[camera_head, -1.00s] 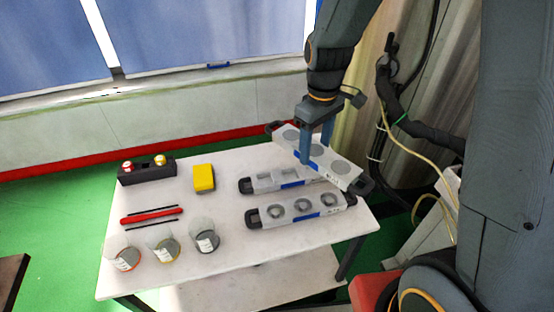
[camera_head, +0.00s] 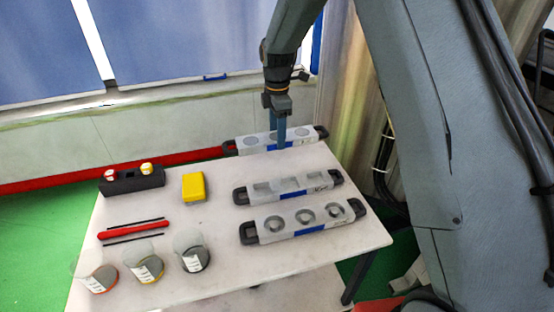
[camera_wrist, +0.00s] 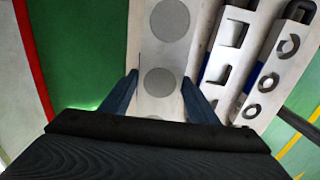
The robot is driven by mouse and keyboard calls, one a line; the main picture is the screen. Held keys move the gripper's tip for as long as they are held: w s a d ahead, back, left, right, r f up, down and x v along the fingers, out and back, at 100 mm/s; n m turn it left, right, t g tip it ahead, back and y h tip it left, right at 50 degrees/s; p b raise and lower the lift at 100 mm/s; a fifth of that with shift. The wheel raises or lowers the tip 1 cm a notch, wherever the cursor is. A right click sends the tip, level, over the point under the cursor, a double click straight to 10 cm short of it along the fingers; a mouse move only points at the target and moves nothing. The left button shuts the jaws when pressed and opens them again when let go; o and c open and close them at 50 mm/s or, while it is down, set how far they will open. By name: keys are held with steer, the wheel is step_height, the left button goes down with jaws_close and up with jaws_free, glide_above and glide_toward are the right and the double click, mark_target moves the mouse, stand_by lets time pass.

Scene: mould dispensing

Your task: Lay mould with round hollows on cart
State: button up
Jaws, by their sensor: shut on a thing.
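My gripper (camera_head: 280,143) is shut on the grey mould with round hollows (camera_head: 256,144), with its fingers across the mould's middle. This mould has flat round discs, a blue patch and black end handles, and is at the far edge of the white cart (camera_head: 225,252). I cannot tell whether it touches the top. In the wrist view my gripper's blue fingers (camera_wrist: 160,82) flank the round-hollow mould (camera_wrist: 148,52). A mould with square hollows (camera_head: 274,192) and a mould with angular ring-like hollows (camera_head: 283,228) lie nearer on the cart.
On the cart's left are a black holder (camera_head: 135,182) with two small capped items, a yellow block (camera_head: 194,187), a red bar (camera_head: 133,230) between dark rods, and three beakers (camera_head: 146,266). Bare top shows between the yellow block and the moulds.

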steer(key=shift+f+p, duration=1.15)
steer(key=shift+f, duration=2.85)
steer(key=shift+f, duration=0.15)
steer(key=o, duration=1.7)
steer(key=shift+s, duration=0.1)
steer(key=shift+o, duration=0.2)
step_height(320, 180, up, 12)
steer(key=b, duration=0.3)
steer(key=shift+b, duration=0.4)
steer(key=s+d+m, duration=0.4)
steer(key=s+m, duration=0.2)
steer(key=s, duration=0.4)
steer(key=s+d+m, duration=0.5)
steer(key=s+m, duration=0.2)
steer(key=s, duration=0.2)
steer(key=s+d+m+t, duration=0.1)
steer(key=s+d+m, duration=0.3)
steer(key=s+m, duration=0.3)
steer(key=s, duration=0.3)
steer(key=shift+s+d+f, duration=0.2)
steer(key=shift+s, duration=0.15)
